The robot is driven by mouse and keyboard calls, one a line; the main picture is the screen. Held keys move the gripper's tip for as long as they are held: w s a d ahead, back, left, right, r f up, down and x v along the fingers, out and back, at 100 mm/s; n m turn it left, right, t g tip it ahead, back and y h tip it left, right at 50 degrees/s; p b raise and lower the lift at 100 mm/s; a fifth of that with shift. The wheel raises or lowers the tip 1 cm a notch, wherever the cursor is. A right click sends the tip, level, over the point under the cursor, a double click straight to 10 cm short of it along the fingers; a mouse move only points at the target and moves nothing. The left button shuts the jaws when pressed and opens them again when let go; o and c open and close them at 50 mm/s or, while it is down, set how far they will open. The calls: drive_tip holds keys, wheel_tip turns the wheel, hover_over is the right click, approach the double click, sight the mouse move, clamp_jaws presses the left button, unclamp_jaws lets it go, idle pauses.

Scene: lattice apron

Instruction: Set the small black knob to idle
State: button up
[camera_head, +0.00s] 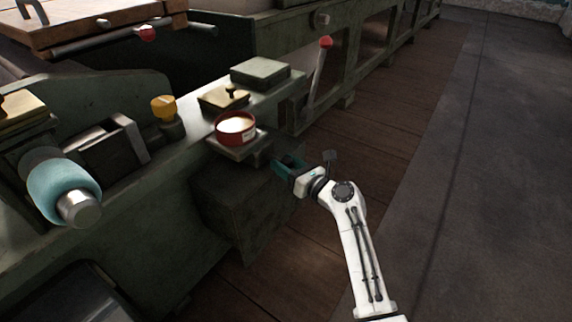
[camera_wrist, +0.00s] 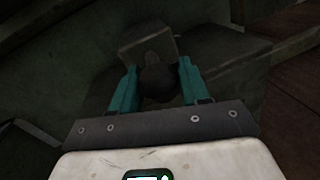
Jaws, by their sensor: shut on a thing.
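The small black knob (camera_wrist: 160,83) shows in the wrist view as a dark round shape between my two teal fingers, in front of a dark grey block (camera_wrist: 149,42). A short pointer-like tab stands at its top, toward the block. My gripper (camera_wrist: 158,80) is shut on the knob, one finger on each side. In the head view my gripper (camera_head: 279,163) is at the side of the green machine, just right of and below a red-rimmed tin. The knob is hard to make out there. The picture is too dark to read any setting marks.
The red-rimmed tin (camera_head: 235,128) stands on a small ledge close to my gripper. A red-tipped lever (camera_head: 320,70) rises behind it. A green block (camera_head: 260,73), a yellow knob (camera_head: 164,107) and a teal-collared handle (camera_head: 63,190) are on the machine. The floor at right is clear.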

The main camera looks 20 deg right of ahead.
clamp_jaws()
drive_tip(key=shift+s+d+r+p, duration=0.1)
drive_tip(key=shift+s+d+p, duration=0.1)
drive_tip(key=shift+p, duration=0.1)
drive_tip(key=d+p+v, duration=0.1)
drive_tip(key=p+v, duration=0.3)
drive_tip(key=v, duration=0.2)
drive_tip(key=shift+f, duration=0.25)
drive_tip(key=shift+d, duration=0.1)
drive_tip(key=o, duration=0.7)
unclamp_jaws()
drive_tip(key=o, duration=0.4)
drive_tip(key=shift+r, duration=0.1)
drive_tip(key=shift+o, duration=0.2)
